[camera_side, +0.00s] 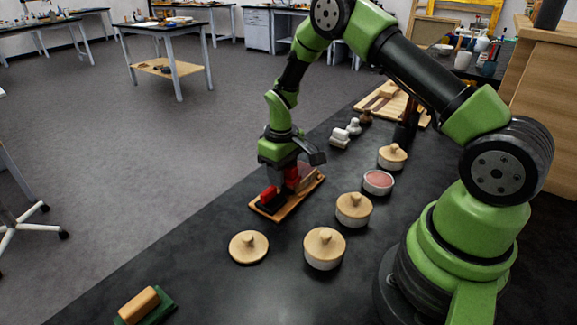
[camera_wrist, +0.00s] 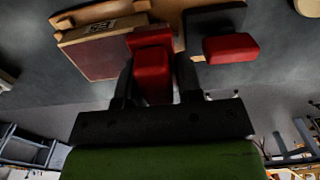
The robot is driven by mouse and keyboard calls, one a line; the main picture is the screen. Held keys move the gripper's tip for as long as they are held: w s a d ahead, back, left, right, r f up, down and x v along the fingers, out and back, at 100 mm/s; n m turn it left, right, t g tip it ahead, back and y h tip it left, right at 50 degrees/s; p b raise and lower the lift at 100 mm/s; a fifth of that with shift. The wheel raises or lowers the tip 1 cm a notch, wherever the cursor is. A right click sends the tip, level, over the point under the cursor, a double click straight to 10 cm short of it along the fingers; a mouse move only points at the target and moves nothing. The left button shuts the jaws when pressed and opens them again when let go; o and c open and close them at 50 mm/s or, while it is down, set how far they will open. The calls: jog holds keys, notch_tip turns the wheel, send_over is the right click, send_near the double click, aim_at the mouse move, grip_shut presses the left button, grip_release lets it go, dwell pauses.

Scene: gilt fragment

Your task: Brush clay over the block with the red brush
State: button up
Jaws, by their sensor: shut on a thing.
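My gripper (camera_wrist: 155,80) points down over the wooden tray (camera_side: 262,209) and is shut on a red-handled tool, taken as the red brush (camera_wrist: 152,72). In the side view the brush (camera_side: 291,175) shows red below the jaws; its lower end is partly hidden. The block (camera_wrist: 98,52), with a reddish-brown face and pale wooden edges, is on the tray beside the brush. I cannot tell whether they touch. An open white pot with pink contents, probably the clay (camera_side: 378,181), stands right of the tray.
A black piece with a red grip (camera_side: 268,193) lies at the tray's left end. Lidded pots (camera_side: 353,209) (camera_side: 324,248) (camera_side: 393,156) stand to the right. A loose lid (camera_side: 248,246) and a green pad with wooden grip (camera_side: 145,305) lie nearer. Small pale items (camera_side: 340,137) sit behind.

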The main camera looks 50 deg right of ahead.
jog(key=shift+d, duration=4.4)
jog(key=shift+d+r, duration=0.2)
jog(key=shift+r, duration=0.4)
jog(key=shift+d+r, duration=0.15)
jog(key=shift+r, duration=3.3)
